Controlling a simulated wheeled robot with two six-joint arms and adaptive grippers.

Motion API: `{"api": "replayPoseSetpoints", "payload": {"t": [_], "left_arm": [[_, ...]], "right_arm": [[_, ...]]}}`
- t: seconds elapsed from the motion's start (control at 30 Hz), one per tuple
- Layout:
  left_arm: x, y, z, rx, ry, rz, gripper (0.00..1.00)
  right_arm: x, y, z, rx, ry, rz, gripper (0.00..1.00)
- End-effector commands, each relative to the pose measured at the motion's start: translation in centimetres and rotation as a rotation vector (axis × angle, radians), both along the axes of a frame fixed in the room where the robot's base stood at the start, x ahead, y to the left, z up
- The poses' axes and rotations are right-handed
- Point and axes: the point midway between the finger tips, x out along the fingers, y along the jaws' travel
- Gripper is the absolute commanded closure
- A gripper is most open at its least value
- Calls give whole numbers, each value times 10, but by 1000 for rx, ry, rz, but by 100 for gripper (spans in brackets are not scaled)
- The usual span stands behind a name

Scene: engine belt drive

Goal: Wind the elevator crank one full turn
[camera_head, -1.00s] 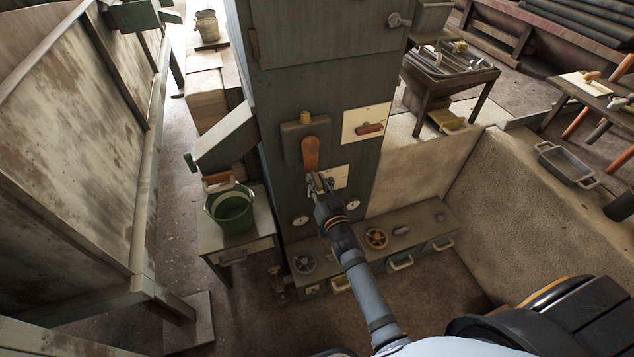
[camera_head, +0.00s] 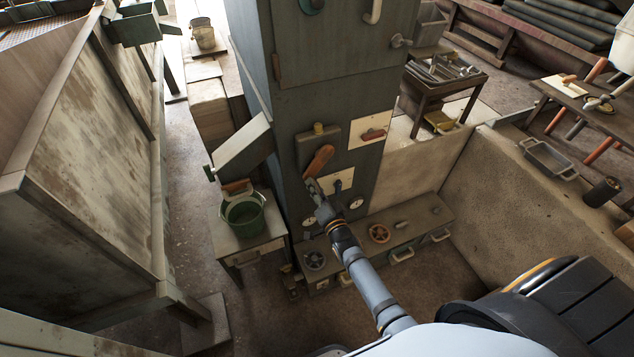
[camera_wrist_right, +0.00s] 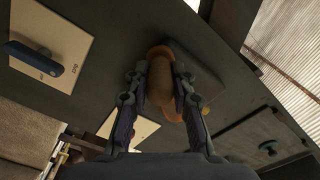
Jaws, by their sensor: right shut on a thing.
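The crank (camera_head: 322,158) is an orange-brown arm on a grey backing plate (camera_head: 304,150) on the front of a tall grey cabinet. It slants, its lower end toward the left. My right gripper (camera_head: 312,184) is at that lower end. In the right wrist view the fingers of my right gripper (camera_wrist_right: 160,80) are shut around a tan grip (camera_wrist_right: 160,88) of the crank, one finger on each side. The crank's pivot is partly hidden there. My left gripper is not in view.
Beside the crank, a cream plate carries a red handle (camera_head: 373,134); a lower cream plate (camera_head: 345,174) carries a dark lever. A green bucket (camera_head: 243,215) stands on a side table at left. A low wall (camera_head: 510,210) stands at right.

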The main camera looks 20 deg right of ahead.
Motion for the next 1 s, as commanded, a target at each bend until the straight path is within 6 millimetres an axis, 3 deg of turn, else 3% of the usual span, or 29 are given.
{"api": "replayPoseSetpoints", "payload": {"t": [0.03,0.23,0.7,1.0], "left_arm": [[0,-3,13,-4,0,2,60],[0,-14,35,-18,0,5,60],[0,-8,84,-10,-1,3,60],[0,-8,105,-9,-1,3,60]], "right_arm": [[0,4,10,48,2,0,100],[0,15,20,237,8,0,100],[0,32,52,674,20,0,100],[0,35,68,889,24,0,100]]}}
